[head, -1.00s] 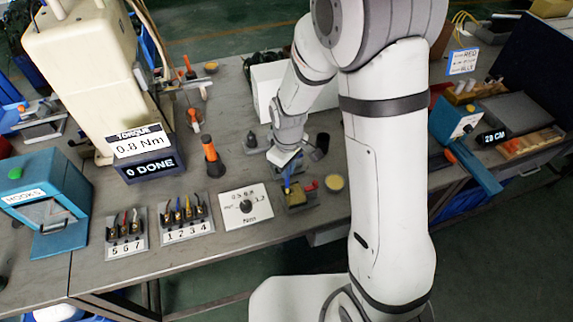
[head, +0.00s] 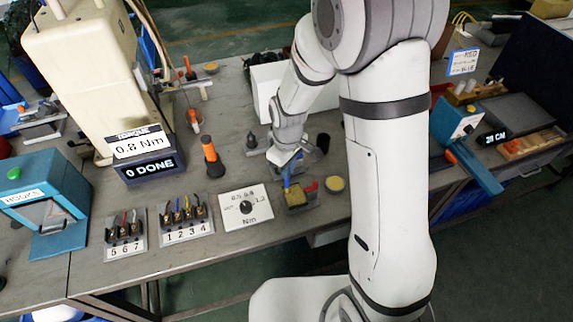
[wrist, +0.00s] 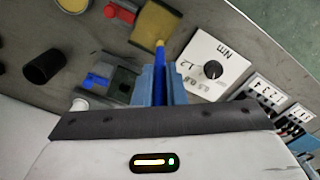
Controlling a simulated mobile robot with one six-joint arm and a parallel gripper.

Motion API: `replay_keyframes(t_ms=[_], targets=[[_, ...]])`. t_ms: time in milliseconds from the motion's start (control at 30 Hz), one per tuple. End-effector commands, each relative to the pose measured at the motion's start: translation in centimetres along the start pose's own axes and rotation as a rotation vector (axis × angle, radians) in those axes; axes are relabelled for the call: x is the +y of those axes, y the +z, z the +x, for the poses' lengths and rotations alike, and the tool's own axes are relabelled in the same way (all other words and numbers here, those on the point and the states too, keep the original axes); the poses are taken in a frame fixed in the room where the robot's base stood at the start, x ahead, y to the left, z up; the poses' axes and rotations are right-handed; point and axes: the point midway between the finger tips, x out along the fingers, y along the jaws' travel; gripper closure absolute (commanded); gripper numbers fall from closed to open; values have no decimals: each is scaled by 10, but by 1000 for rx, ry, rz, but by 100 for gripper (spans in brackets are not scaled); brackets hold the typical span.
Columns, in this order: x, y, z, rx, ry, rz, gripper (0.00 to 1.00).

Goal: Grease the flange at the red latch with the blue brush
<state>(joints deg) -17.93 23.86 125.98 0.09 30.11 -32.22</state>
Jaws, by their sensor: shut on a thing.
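My gripper (wrist: 160,85) is shut on the blue brush (wrist: 161,62), which also shows in the head view (head: 287,177). The brush's yellow tip overlaps the near edge of a mustard-yellow square face (wrist: 156,27); I cannot tell whether it touches. The red latch (wrist: 119,11) sits on a grey base just left of that face. In the head view the red latch (head: 311,187) is right of the brush, beside the yellow block (head: 297,199). A second fixture with a blue latch (wrist: 97,81) is left of my fingers. My gripper partly hides it in the head view.
A round yellow-topped pot (head: 334,184) stands right of the red latch. A dark cup (wrist: 44,67) is left of the blue latch. A dial card (head: 246,207) and numbered racks (head: 186,222) lie to the left.

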Motion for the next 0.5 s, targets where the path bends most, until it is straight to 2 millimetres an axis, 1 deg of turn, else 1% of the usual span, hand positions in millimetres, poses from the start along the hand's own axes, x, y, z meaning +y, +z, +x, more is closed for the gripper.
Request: replay_keyframes(t_ms=[200, 500], targets=[[-3, 5, 0, 0, 0, 0, 100], [3, -5, 0, 0, 0, 0, 100]])
